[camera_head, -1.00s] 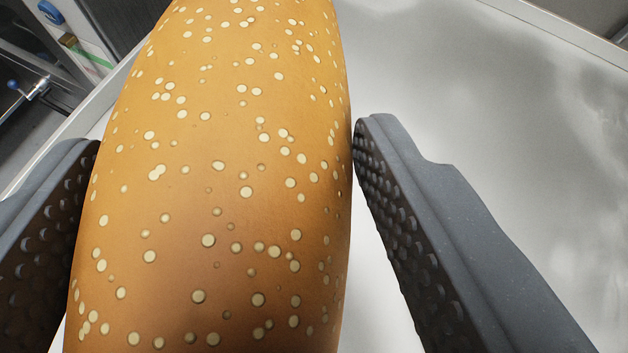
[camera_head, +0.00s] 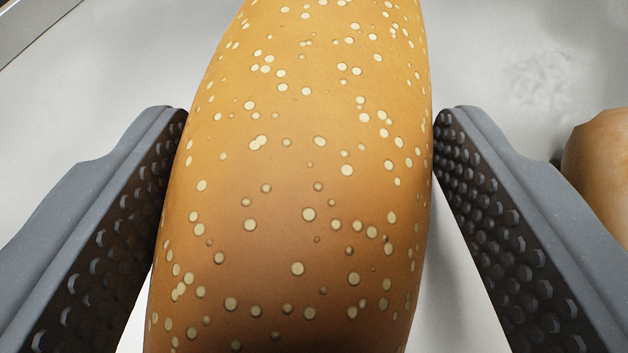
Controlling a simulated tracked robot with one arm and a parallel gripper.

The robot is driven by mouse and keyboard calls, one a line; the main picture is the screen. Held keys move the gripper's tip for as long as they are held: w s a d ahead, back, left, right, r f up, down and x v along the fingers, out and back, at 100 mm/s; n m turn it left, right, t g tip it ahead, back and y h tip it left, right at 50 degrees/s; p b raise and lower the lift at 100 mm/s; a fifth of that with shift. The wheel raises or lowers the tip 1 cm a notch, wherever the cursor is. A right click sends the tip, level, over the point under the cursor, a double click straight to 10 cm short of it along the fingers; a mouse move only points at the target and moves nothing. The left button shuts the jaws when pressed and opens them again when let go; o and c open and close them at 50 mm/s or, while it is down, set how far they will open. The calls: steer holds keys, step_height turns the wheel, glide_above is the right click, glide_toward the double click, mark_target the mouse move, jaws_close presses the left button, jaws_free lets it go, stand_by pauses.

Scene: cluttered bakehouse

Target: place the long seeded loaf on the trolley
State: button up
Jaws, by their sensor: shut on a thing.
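The long seeded loaf (camera_head: 290,190), golden brown with pale round seeds, fills the middle of the view and runs from the bottom edge past the top edge. My gripper (camera_head: 311,125) has one finger on each side of it, both fingertips against its sides, and is shut on it. Under and behind the loaf is a pale grey metal surface (camera_head: 110,75). I cannot tell whether this surface is the trolley. The loaf's two ends and its underside are out of sight.
A smooth brown rounded thing (camera_head: 600,155), perhaps another loaf, sits on the metal surface at the right edge, close to my right finger. A raised rim (camera_head: 35,25) crosses the top left corner. The surface looks clear at the upper left and upper right.

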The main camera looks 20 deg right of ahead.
steer(key=o, duration=0.8)
steer(key=v, duration=1.2)
steer(key=s+a+r+n+t, duration=0.1)
steer(key=a+r, duration=0.4)
steer(key=r, duration=0.6)
steer(key=a+r+t, duration=0.1)
steer(key=a+r, duration=0.3)
steer(key=r, duration=0.8)
steer(key=s+a+r+n+y, duration=0.1)
steer(key=s+a+r, duration=0.2)
steer(key=r, duration=0.2)
steer(key=s+a+r+t+y, duration=0.1)
steer(key=s+a+r, duration=0.2)
steer(key=r, duration=0.3)
steer(key=s+a+r+n+y, duration=0.1)
steer(key=s+a+r, duration=0.2)
steer(key=s+r, duration=0.1)
steer(key=shift+s+r+n+t+y, duration=0.3)
steer(key=shift+s+r+t+y, duration=0.1)
steer(key=shift+r, duration=0.25)
